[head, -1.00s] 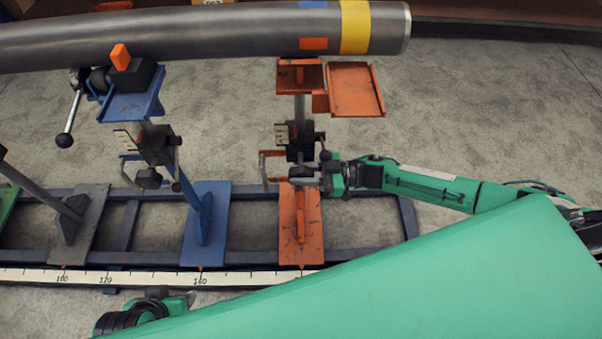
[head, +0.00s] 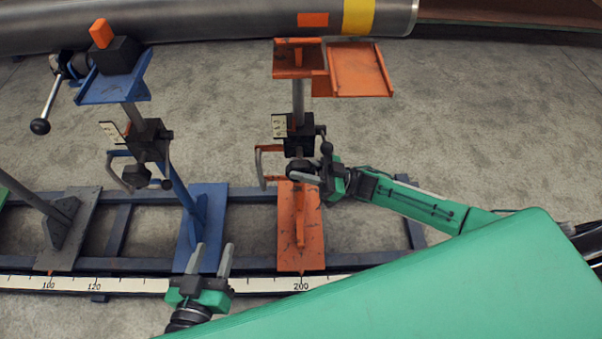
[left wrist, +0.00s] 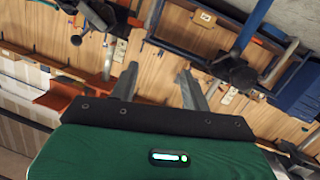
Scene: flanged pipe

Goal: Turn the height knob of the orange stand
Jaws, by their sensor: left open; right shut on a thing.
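The orange stand (head: 300,232) stands upright on the rail, with an orange top plate (head: 300,62) on a grey post. A black clamp block with a pale scale plate (head: 279,127) sits midway up it. Below the block is the dark round height knob (head: 299,168). My right gripper (head: 312,178) reaches in from the right and is shut on this knob, partly hiding it. My left gripper (head: 208,250) is open and empty, low in front of the blue stand's base. Its two spread fingers (left wrist: 157,88) show in the left wrist view with nothing between them.
The blue stand (head: 205,220) with its own knob and crank is left of the orange one. A grey stand base (head: 68,235) is further left. The steel pipe (head: 230,27) crosses the top. A ruler strip (head: 265,284) runs along the rail's front. Floor is clear at right.

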